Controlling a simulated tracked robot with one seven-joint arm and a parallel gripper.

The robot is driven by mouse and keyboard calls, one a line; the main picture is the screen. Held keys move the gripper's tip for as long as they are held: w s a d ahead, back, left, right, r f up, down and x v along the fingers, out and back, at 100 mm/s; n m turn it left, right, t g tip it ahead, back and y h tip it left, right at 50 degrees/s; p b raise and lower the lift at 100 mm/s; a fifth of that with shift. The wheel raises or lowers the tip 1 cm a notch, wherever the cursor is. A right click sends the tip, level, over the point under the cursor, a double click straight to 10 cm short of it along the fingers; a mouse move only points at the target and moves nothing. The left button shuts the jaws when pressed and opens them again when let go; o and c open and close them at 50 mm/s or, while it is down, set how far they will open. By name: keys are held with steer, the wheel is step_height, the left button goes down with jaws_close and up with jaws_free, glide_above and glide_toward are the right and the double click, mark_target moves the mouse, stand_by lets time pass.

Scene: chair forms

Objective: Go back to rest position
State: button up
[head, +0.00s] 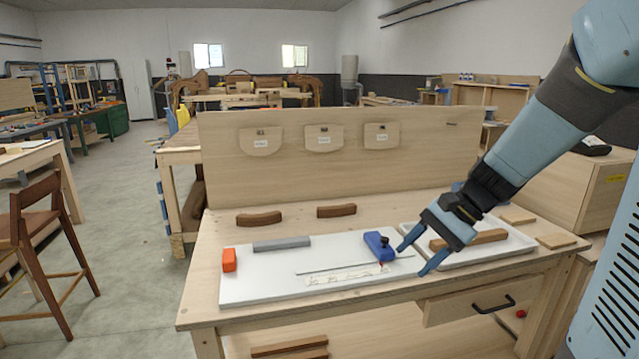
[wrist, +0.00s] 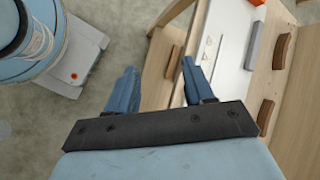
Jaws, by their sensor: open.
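My gripper (head: 417,256) is open and empty above the right part of the workbench, with its blue fingers pointing down and left. In the head view it is near the blue tool (head: 379,246) and in front of the white tray (head: 487,262); the exact gap is unclear. The tray holds a wooden piece (head: 484,237), partly hidden by my gripper. In the wrist view the two fingers (wrist: 157,78) are spread with nothing between them. The white board (head: 262,288) carries the blue tool, a grey bar (head: 281,244), an orange block (head: 229,260) and a ruler (head: 346,275).
Two curved wooden pieces (head: 259,219) (head: 336,211) lie behind the board. A tall wooden back panel (head: 353,171) stands at the bench's rear. A wooden cabinet (head: 573,190) is at right, a chair (head: 45,255) at left. Floor (head: 130,240) left of the bench is clear.

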steer(key=s+d+r+n+t+h, duration=0.2)
steer(key=s+r+n+h, duration=0.1)
steer(key=s+r+n, duration=0.1)
steer(key=s+d+r+n+t+h, duration=0.2)
steer(key=s+r+n+t+h, duration=0.1)
steer(key=s, duration=0.4)
steer(key=shift+d+r+n+t+h, duration=0.25)
steer(key=shift+r+n+t+h, duration=0.05)
steer(key=shift+r+n+h, duration=0.55)
steer(key=shift+s, duration=0.1)
stand_by(1.0)
